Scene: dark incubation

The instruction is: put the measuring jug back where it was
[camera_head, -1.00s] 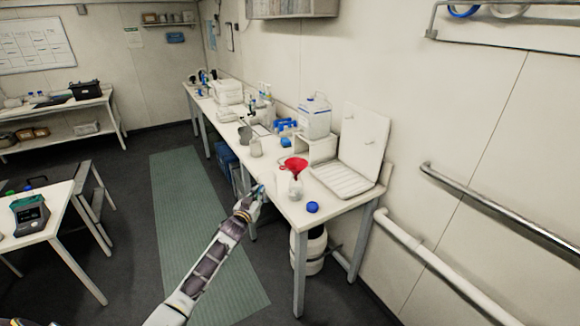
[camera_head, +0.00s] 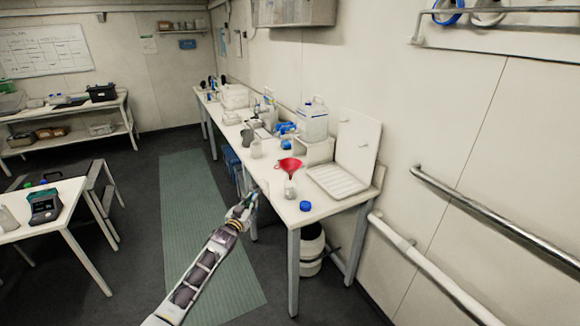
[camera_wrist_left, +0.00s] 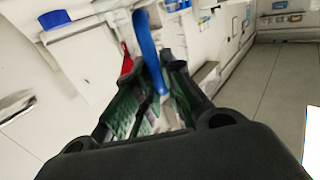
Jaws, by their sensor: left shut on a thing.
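My left gripper (camera_head: 243,203) is just off the front edge of the long white bench (camera_head: 328,209). In the left wrist view its fingers are shut on a narrow blue piece (camera_wrist_left: 149,50). Most of what it belongs to is hidden by the fingers, so I cannot tell whether it is the measuring jug. A small pale jug-like vessel (camera_head: 256,150) stands on the bench with a grey vessel (camera_head: 247,137) close behind it. These are too small to identify surely. My right gripper is not in view.
A red funnel (camera_head: 289,164) sits over a pale bottle (camera_head: 290,189) on the bench, near a blue cap (camera_head: 305,206). The green floor mat (camera_head: 190,215) is clear.

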